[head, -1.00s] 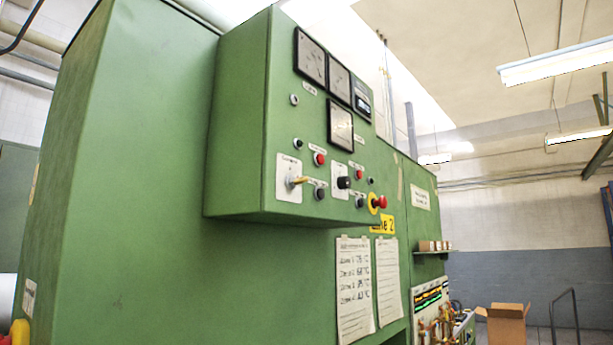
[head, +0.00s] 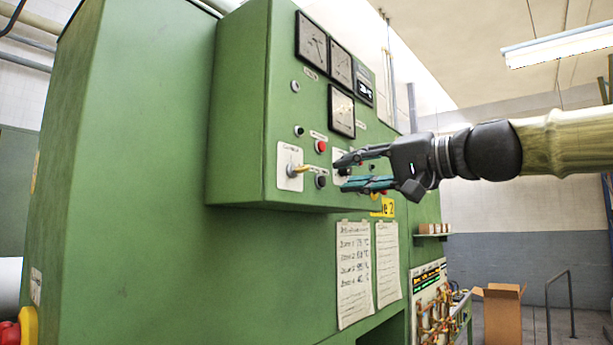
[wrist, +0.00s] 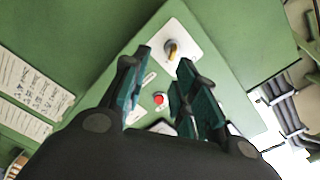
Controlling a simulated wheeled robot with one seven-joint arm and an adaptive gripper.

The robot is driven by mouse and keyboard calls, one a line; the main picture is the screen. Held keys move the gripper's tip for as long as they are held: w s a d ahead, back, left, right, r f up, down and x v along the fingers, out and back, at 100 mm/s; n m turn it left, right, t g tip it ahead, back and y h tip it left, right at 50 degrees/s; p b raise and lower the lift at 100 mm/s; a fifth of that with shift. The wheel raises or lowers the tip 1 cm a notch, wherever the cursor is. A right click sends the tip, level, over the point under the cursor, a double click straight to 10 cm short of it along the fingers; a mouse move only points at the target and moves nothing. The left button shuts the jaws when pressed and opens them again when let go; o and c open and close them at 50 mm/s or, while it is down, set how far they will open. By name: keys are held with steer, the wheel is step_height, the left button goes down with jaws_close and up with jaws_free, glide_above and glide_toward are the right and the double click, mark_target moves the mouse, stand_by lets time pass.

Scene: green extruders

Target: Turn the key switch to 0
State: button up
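The key switch (head: 298,169) sits on a white plate (head: 287,180) at the lower left of the green control box, with a yellow key or handle sticking out. In the wrist view the key switch (wrist: 172,48) shows on its plate ahead of the fingertips, centred a little beyond the gap between them. My gripper (head: 345,172) comes in from the right, open, to the right of the key switch and apart from it. In the wrist view my gripper (wrist: 163,68) has its two teal-padded fingers spread with nothing between them. The key's exact setting is too small to read.
A red button (head: 320,146) and a dark button (head: 320,182) lie close to the key switch. Gauges (head: 311,42) are above. The red and yellow stop knob is mostly hidden behind my gripper. Paper sheets (head: 354,273) hang below the box. Space in front is free.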

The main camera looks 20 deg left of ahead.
mark_target(307, 168)
steer(key=p+x, duration=0.1)
steer(key=x, duration=0.2)
steer(key=r+p+x, duration=0.1)
steer(key=p+x, duration=0.1)
steer(key=x, duration=0.2)
steer(key=s+r+p+x, duration=0.1)
steer(key=x, duration=0.2)
steer(key=shift+w+a, duration=0.15)
steer(key=shift+a, duration=0.25)
jaws_close()
